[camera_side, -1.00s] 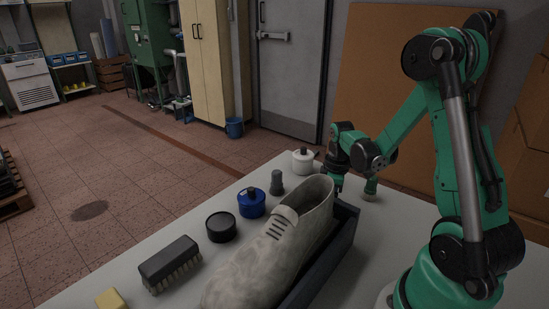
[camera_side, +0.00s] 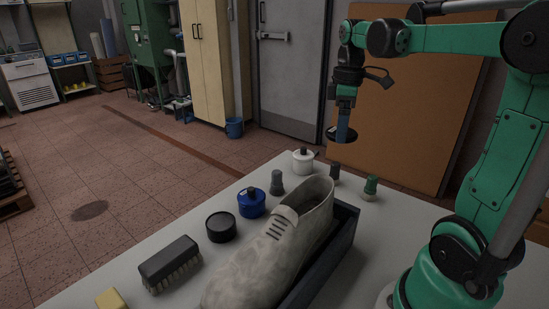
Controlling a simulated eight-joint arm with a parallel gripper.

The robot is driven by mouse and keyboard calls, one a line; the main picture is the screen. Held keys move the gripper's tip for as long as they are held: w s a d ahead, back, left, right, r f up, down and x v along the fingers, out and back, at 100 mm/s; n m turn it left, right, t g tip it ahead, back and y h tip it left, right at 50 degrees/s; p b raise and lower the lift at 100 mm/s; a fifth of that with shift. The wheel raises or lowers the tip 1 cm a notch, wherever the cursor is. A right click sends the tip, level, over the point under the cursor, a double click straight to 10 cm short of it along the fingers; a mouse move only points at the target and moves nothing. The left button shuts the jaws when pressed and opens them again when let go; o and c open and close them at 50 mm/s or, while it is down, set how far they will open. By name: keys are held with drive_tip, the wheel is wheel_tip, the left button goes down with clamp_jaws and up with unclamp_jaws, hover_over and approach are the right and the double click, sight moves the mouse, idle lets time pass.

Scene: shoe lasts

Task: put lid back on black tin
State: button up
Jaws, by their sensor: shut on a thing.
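The black tin (camera_side: 221,228) is a low round tin on the grey table, left of the shoe. A thin round black lid (camera_side: 332,134) is in my gripper (camera_side: 343,129). My gripper is shut on it and points down, holding it in the air above the far end of the table. The lid is well apart from the tin, up and to the right of it in the picture. The fingers partly cover the lid.
A grey shoe (camera_side: 262,262) stands by a dark box (camera_side: 334,246). Near the tin are a blue pot (camera_side: 251,203), a grey bottle (camera_side: 276,183) and a brush (camera_side: 170,265). A white jar (camera_side: 302,162) and green-capped bottle (camera_side: 371,187) stand at the far end.

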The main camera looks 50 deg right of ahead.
drive_tip(key=shift+r, duration=0.35)
drive_tip(key=w+a+f+n, duration=0.1)
drive_tip(key=w+a+n, duration=0.1)
drive_tip(key=w+a, duration=0.25)
drive_tip(key=n, duration=0.4)
approach(221, 221)
drive_tip(key=shift+d, duration=0.15)
drive_tip(key=shift+a+f, duration=0.2)
drive_tip(key=shift+f, duration=3.05)
drive_tip(key=shift+f, duration=0.2)
drive_tip(key=o, duration=1)
